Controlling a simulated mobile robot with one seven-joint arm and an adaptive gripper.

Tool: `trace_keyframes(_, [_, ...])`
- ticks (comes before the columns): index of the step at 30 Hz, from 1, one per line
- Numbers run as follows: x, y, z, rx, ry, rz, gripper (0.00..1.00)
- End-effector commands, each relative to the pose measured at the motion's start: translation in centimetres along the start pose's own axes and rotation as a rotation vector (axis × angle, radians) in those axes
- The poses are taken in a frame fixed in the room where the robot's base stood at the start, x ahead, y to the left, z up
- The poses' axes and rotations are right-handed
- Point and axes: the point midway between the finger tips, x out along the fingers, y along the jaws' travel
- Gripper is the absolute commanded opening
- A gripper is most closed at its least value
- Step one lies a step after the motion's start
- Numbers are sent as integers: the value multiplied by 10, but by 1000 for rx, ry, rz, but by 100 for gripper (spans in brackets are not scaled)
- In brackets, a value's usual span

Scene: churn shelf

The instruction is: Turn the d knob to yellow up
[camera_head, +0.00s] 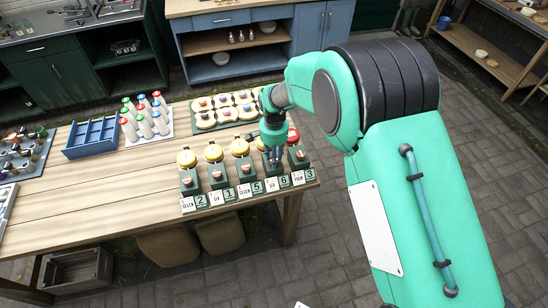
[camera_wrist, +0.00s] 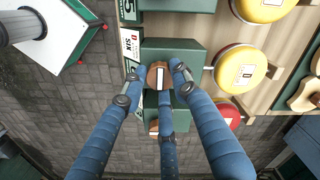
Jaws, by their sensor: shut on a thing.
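The d knob (camera_wrist: 158,75) is a round brown knob with a white bar across it, on a dark green block. Beside the block is the card marked D SIX (camera_wrist: 128,47), which shows in the head view too (camera_head: 271,183). My gripper (camera_wrist: 158,80) has its blue fingers closed around the knob. In the head view, my gripper (camera_head: 273,156) is on the fourth block of the row and hides that knob. A rod joins the block to a round disc (camera_wrist: 240,68), whose visible face is yellow with a white label.
A disc with a red face (camera_wrist: 227,117) belongs to the block at the row's right end. Other yellow-faced discs (camera_head: 213,152) stand to the left. A cup board (camera_head: 222,109), bottles (camera_head: 147,117) and a blue tray (camera_head: 92,138) lie farther back.

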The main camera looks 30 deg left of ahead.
Motion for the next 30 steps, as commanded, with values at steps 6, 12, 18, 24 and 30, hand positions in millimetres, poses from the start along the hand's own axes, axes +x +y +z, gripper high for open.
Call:
trace_keyframes(6, [-1, -1, -1, 1, 1, -2, 3])
trace_keyframes(12, [-1, -1, -1, 0, 1, -2, 48])
trace_keyframes(18, [0, 0, 0, 0, 1, -1, 48])
trace_keyframes(24, [-4, 0, 0, 0, 1, -1, 48])
trace_keyframes(30, [-20, 0, 0, 0, 1, -2, 48])
